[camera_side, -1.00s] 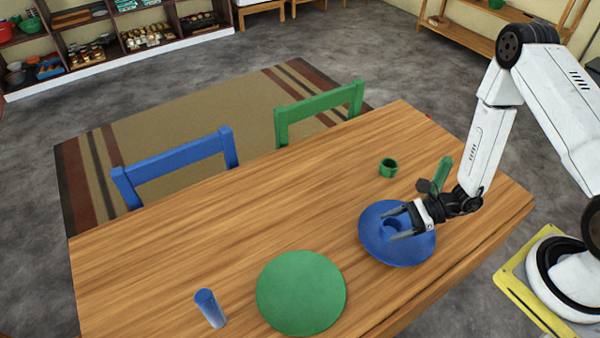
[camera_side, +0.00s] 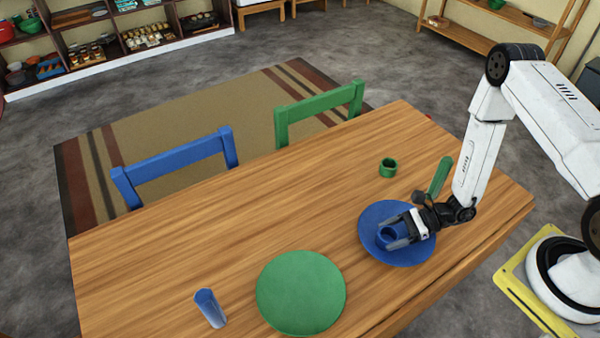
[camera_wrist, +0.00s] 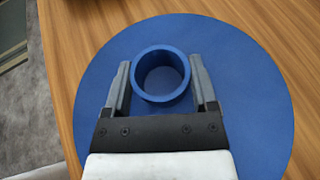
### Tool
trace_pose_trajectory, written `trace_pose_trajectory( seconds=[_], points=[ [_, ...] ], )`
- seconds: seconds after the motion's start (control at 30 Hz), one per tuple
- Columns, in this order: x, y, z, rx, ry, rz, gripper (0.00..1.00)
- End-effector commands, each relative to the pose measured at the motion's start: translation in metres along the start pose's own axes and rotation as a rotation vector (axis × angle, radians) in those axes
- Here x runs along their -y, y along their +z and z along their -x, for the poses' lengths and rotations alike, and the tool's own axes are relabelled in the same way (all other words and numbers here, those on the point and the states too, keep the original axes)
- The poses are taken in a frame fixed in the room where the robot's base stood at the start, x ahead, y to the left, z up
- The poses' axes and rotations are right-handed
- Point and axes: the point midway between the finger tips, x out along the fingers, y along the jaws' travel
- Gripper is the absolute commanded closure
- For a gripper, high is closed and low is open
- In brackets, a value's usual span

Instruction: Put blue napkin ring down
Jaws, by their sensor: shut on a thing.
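The blue napkin ring (camera_side: 384,236) is a short, open hoop. My gripper (camera_side: 395,238) is shut on it, with one finger on each side. In the wrist view the ring (camera_wrist: 161,74) sits between the two fingertips (camera_wrist: 162,85), its opening facing the camera. The ring is over the middle of the round blue plate (camera_side: 376,216), which fills much of the wrist view (camera_wrist: 250,110). I cannot tell whether the ring touches the plate.
A green ring (camera_side: 388,167) stands on the wooden table (camera_side: 230,240). A green upright piece (camera_side: 440,176) is close behind my gripper. A green plate (camera_side: 300,292) and a blue cylinder (camera_side: 210,308) are to the left. The table's middle is clear.

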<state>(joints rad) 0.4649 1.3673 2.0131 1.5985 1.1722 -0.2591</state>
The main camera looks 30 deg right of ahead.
Motion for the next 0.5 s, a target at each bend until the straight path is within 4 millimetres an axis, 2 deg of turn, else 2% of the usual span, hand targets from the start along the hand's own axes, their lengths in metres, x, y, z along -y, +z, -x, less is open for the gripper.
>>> trace_pose_trajectory(
  seconds=[0.03, 0.1, 0.5],
  points=[
    [-0.0001, -0.0005, -0.0002, 0.0, 0.0, 0.0, 0.2],
    [0.0, -0.0004, -0.0002, 0.0, 0.0, 0.0, 0.0],
    [0.0, 0.0022, 0.0009, 0.0, 0.0, 0.0, 0.0]
  ],
)
